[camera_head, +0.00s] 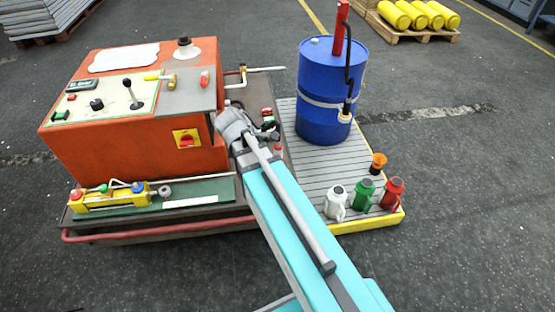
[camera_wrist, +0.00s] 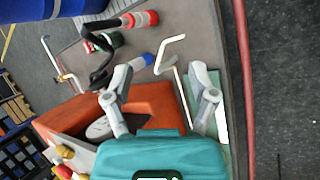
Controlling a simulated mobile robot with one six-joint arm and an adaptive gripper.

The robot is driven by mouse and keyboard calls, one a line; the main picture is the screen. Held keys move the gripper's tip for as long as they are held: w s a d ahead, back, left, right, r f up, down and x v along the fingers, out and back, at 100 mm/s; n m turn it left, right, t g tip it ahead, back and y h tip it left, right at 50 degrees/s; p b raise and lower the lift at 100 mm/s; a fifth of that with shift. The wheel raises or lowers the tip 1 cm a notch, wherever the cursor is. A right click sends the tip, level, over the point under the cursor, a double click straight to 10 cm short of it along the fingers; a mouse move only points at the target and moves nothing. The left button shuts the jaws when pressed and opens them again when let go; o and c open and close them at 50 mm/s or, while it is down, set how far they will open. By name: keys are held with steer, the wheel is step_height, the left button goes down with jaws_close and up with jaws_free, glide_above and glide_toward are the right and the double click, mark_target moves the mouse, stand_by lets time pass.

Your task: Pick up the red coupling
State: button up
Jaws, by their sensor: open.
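In the wrist view the red coupling (camera_wrist: 143,19) is a short red cylinder with a pale band on the end of a black hose. It lies on the grey deck, ahead of my gripper (camera_wrist: 160,72). My gripper's two grey fingers are spread apart with nothing held between them. A blue-ended piece (camera_wrist: 142,61) lies close to the left fingertip. In the head view my gripper (camera_head: 260,130) is over the deck beside the orange cabinet. The small red parts near it there are partly hidden, and I cannot tell which is the coupling.
The orange cabinet (camera_head: 115,150) stands left of my gripper. A blue drum (camera_head: 325,115) with a red hand pump (camera_head: 340,28) stands behind right. White, green and red jugs (camera_head: 392,193) stand at the front right. A bent white rod (camera_wrist: 170,52) lies near the fingers.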

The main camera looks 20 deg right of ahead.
mark_target(277, 144)
steer(key=w+d+f+n+t+h+b, duration=0.2)
steer(key=w+f+n+b, duration=0.3)
steer(key=b, duration=0.6)
steer(key=w+d+f+n+t+h+b, duration=0.1)
steer(key=w+f+n+t+h+b, duration=0.1)
steer(key=w+f+n+b, duration=0.3)
step_height(277, 144, down, 5)
steer(key=n+h+b, duration=0.1)
steer(key=n+b, duration=0.2)
steer(key=b, duration=0.3)
steer(key=shift+w+d+h, duration=0.15)
steer(key=shift+d+h, duration=0.2)
steer(key=shift+h, duration=0.05)
steer(key=shift+f, duration=0.1)
steer(key=b+x, duration=0.3)
steer(key=x, duration=0.4)
steer(key=shift+w+d+f, duration=0.2)
steer(key=shift+d, duration=0.1)
steer(key=shift+w+d, duration=0.15)
steer(key=shift+d, duration=0.25)
steer(key=shift+d+f+b, duration=0.1)
steer(key=shift+b, duration=0.2)
steer(key=shift+b+x, duration=0.85)
steer(key=shift+x, duration=1.7)
